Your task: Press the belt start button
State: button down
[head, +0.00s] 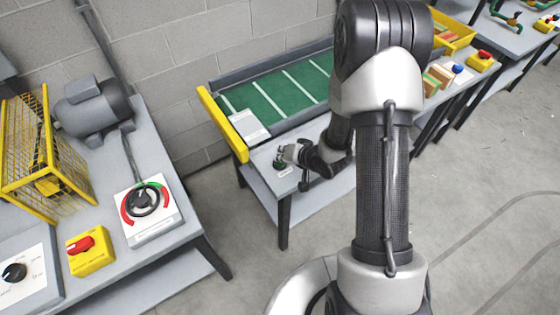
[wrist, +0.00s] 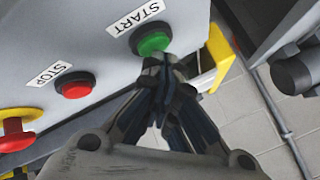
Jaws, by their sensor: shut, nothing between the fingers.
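The green start button (wrist: 154,43) sits on a grey panel below a START label in the wrist view. It shows small at the near end of the belt table in the head view (head: 279,164). My gripper (wrist: 160,62) is shut and empty, its fingertips at the lower edge of the green button in the picture. I cannot tell whether they touch it. The gripper also shows small beside the button in the head view (head: 287,154). The green belt (head: 285,93) with white stripes lies behind my arm, partly hidden.
A red stop button (wrist: 75,89) and a red-and-yellow mushroom button (wrist: 16,134) sit left of the start button. Left stands a bench with a red-green dial (head: 143,202), a yellow switch box (head: 90,256) and a yellow cage (head: 42,160). Bare floor lies between the tables.

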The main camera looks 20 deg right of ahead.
dwell(0.7)
jog(key=shift+r+p, duration=0.4)
jog(key=shift+p, duration=0.1)
jog(key=shift+r, duration=0.1)
notch_tip(320, 180, up, 6)
jog(key=p, duration=0.5)
dwell(0.7)
jog(key=s+d+r+n+g+h, duration=0.1)
jog(key=s+d+r+h, duration=0.2)
jog(key=r, duration=0.7)
jog(key=s+d+r+n+h, duration=0.1)
jog(key=s+d+r+h, duration=0.1)
jog(key=r, duration=0.7)
jog(key=s+a+r+g, duration=0.1)
jog(key=s+a+r, duration=0.1)
jog(key=s, duration=0.5)
jog(key=s+a+r+n+g, duration=0.1)
jog(key=s+r, duration=0.3)
jog(key=s, duration=0.4)
jog(key=s+a+r+n+y, duration=0.1)
jog(key=s+r, duration=0.3)
jog(key=s, duration=0.4)
jog(key=shift+a+g, duration=0.4)
jog(key=shift+a, duration=0.5)
